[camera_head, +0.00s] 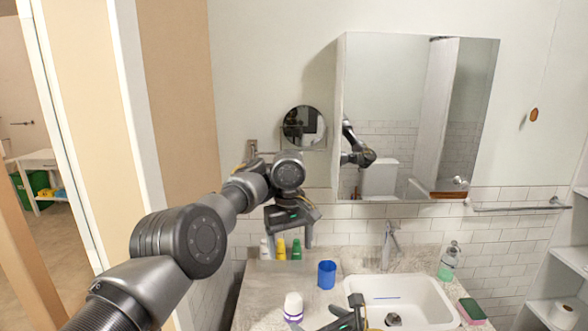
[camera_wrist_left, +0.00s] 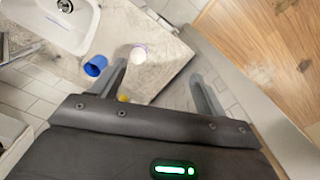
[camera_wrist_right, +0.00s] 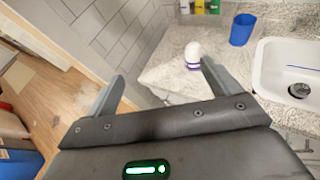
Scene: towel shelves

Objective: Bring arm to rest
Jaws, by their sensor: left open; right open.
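My left arm (camera_head: 165,255) reaches in from the lower left of the head view, raised in front of the wall. My left gripper (camera_head: 290,228) hangs fingers-down above the back left of the counter. It is open and empty, and its spread fingers (camera_wrist_left: 160,82) show in the left wrist view with counter and floor beyond. My right gripper (camera_head: 345,318) shows only in part at the bottom edge of the head view, near the counter's front. It is open, with nothing between its fingers (camera_wrist_right: 160,85) in the right wrist view.
The counter (camera_head: 262,292) carries a blue cup (camera_head: 327,274), a white and purple container (camera_head: 293,307), several small bottles (camera_head: 281,250) and a soap bottle (camera_head: 448,262). A sink (camera_head: 420,298), faucet (camera_head: 389,240) and mirror cabinet (camera_head: 405,100) are to the right. Shelves (camera_head: 572,258) stand at the far right.

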